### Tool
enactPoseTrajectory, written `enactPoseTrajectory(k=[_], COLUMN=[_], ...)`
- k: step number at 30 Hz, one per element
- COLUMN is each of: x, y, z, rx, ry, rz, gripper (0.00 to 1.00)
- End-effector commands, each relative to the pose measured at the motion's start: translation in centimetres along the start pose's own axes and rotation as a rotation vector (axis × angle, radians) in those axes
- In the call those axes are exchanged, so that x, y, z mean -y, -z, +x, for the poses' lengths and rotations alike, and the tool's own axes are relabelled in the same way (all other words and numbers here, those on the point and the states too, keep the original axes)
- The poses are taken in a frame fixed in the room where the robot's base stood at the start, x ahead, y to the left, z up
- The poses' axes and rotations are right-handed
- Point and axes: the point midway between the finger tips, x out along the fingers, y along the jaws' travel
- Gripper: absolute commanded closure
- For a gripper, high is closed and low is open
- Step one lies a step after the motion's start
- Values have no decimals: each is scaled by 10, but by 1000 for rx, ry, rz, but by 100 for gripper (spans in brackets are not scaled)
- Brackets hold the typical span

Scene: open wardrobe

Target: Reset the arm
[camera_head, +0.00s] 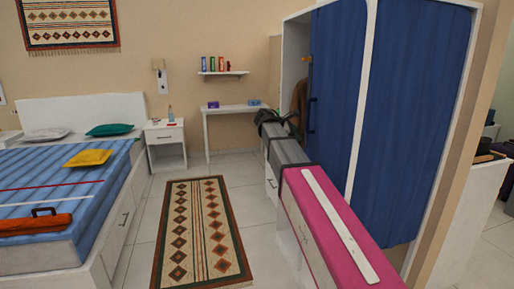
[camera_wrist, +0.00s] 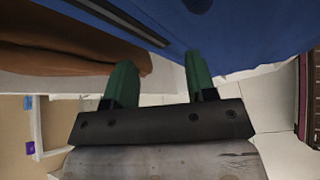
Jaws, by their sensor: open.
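My gripper (camera_head: 272,120) is in front of the open wardrobe (camera_head: 296,50), at the far end of my outstretched arm. In the wrist view its two green fingers (camera_wrist: 160,82) are apart with nothing between them. A brown hanging item (camera_head: 299,100) shows inside the wardrobe opening, and it also shows close beyond the left finger in the wrist view (camera_wrist: 60,55). I cannot tell whether they touch. The blue wardrobe door (camera_head: 335,80) is just right of the gripper; its blue surface fills the top of the wrist view (camera_wrist: 240,35).
A dark handle (camera_head: 311,108) sticks out from the blue door near the gripper. A white desk (camera_head: 225,109) stands behind, below a small shelf (camera_head: 225,73). A bed (camera_head: 80,190) is at left. The patterned rug (camera_head: 200,235) lies on clear floor between.

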Motion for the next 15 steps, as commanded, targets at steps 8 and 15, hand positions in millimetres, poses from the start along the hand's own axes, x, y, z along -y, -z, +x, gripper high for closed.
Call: enactPoseTrajectory(k=[8, 15], x=[124, 231], y=[90, 150], z=[73, 108], rx=[-237, -381], ry=[181, 420], rz=[316, 627], gripper=[49, 49])
